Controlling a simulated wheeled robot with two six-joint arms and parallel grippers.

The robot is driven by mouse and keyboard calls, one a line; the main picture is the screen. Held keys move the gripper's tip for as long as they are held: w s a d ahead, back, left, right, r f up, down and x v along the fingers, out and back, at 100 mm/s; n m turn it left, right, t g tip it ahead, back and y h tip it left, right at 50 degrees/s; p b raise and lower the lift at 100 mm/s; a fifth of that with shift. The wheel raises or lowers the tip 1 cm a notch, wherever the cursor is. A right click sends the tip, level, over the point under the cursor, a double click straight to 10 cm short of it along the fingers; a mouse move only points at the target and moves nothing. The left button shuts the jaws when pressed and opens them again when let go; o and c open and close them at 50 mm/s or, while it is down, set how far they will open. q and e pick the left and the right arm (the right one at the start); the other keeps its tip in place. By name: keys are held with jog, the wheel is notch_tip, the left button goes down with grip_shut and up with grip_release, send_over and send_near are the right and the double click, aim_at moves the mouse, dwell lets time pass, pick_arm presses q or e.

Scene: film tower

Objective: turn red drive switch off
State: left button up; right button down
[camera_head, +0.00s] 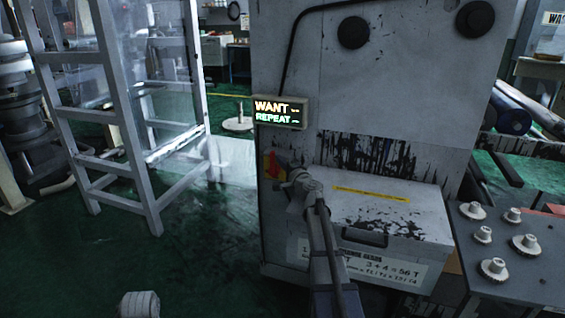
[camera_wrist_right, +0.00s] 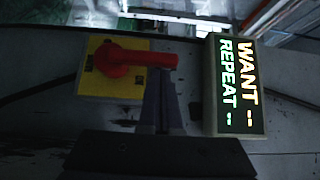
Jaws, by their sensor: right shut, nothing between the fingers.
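The red drive switch (camera_head: 270,166) is on the side of the grey cabinet, below the display sign; my gripper partly covers it in the head view. In the right wrist view, its red rotary handle (camera_wrist_right: 130,58) sits on a yellow plate (camera_wrist_right: 92,82) and points toward the right of the picture. My right gripper (camera_head: 284,175) is at the switch. Its closed fingers (camera_wrist_right: 160,90) reach up to the handle's free end, with nothing between them. I cannot tell whether they touch it. My left gripper does not show.
The lit sign (camera_head: 279,113) reads WANT and REPEAT and sits close above the switch. A drawer box (camera_head: 385,210) juts from the cabinet (camera_head: 400,90).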

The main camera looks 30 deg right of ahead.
jog(key=w+a+f+n+g+h+p, duration=0.3)
jog(key=w+a+n+g+p, duration=0.4)
jog(key=g+p, duration=0.4)
jog(key=shift+w+n+g+h+p, duration=0.3)
jog(key=shift+w+n+h+p, duration=0.35)
jog(key=shift+n+h, duration=0.25)
dwell(0.7)
jog(key=shift+f, duration=0.15)
jog(key=shift+a, duration=0.1)
dwell(0.5)
